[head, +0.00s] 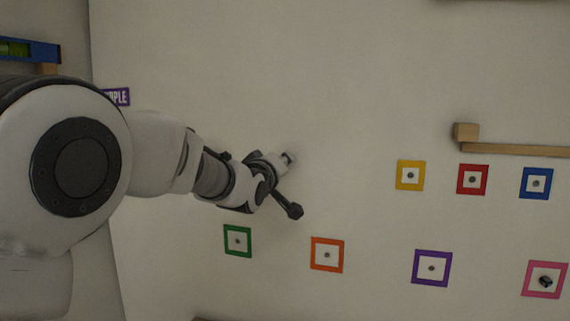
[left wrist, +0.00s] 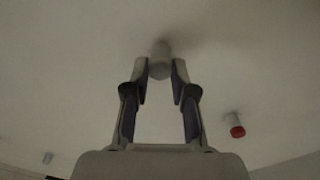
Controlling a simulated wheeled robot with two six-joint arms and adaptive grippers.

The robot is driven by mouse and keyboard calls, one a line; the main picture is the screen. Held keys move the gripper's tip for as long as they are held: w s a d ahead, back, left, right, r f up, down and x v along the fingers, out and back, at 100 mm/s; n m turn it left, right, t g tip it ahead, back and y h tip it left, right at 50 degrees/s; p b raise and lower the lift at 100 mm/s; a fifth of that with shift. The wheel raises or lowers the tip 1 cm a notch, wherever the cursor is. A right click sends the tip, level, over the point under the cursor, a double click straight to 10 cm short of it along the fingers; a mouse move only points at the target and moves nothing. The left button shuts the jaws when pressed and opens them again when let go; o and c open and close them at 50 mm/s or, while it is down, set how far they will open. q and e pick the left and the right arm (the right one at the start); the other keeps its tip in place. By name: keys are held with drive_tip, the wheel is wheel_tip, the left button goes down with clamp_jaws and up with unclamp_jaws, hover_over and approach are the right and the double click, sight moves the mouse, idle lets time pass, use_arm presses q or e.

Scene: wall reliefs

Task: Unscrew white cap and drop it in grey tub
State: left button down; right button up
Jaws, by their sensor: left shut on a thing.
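My left gripper (head: 286,159) reaches in from the left in the head view, close to the pale wall. The left wrist view shows its two fingers (left wrist: 161,72) shut on a pale whitish cylinder, the white cap (left wrist: 160,66), at the fingertips. The cap is seen against the wall, and a shadow lies beside it. I cannot tell whether it still touches what is behind it. The grey tub is not in view. My right gripper is not in view.
A red-ended pale stub (left wrist: 236,126) and a small pale stub (left wrist: 47,158) stick out nearby. Coloured square frames, such as the green (head: 238,241) and yellow (head: 410,175) ones, are on the wall. A wooden bar (head: 515,149) is at right.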

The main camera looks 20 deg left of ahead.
use_arm(q)
drive_tip(key=shift+n, duration=1.2)
drive_tip(key=n, duration=0.5)
drive_tip(key=n, duration=0.5)
drive_tip(key=shift+s, duration=0.1)
drive_tip(key=shift+n, duration=0.3)
